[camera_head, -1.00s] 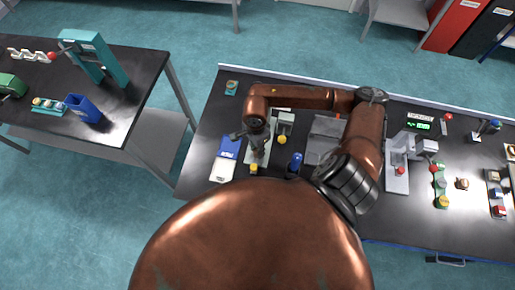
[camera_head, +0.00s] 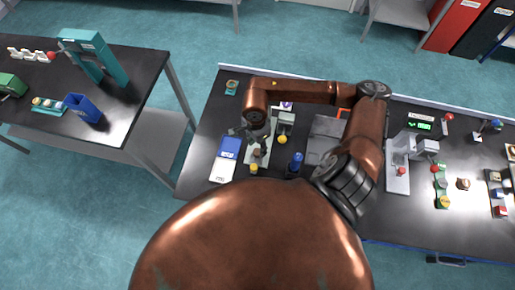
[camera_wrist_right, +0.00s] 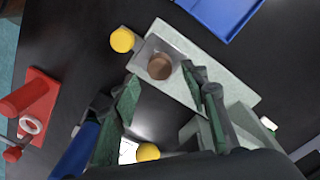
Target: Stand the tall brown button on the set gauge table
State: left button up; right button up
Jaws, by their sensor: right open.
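The brown button (camera_wrist_right: 160,67) stands on a small grey square table (camera_wrist_right: 146,54) at one end of a pale green base (camera_wrist_right: 237,88) in the right wrist view. It also shows small and dark in the head view (camera_head: 257,152). A yellow knob (camera_wrist_right: 122,40) sits beside the small table. My right gripper (camera_wrist_right: 167,94) is open, with its green-padded fingers apart and nothing held between them; the button is beyond the tips, apart from them. In the head view my right gripper (camera_head: 249,132) is above the gauge, partly hidden by its own arm. My left gripper is not in view.
A blue-and-white tray (camera_head: 225,160) lies left of the gauge. A blue cylinder (camera_head: 296,161) and a device with another yellow knob (camera_head: 283,139) stand close on its right. A red stand (camera_wrist_right: 32,105) shows at the left of the wrist view.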

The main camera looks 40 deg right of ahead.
aim_at(257, 150)
notch_tip(257, 150, up, 9)
jog(key=b, duration=0.1)
jog(key=shift+w, duration=0.15)
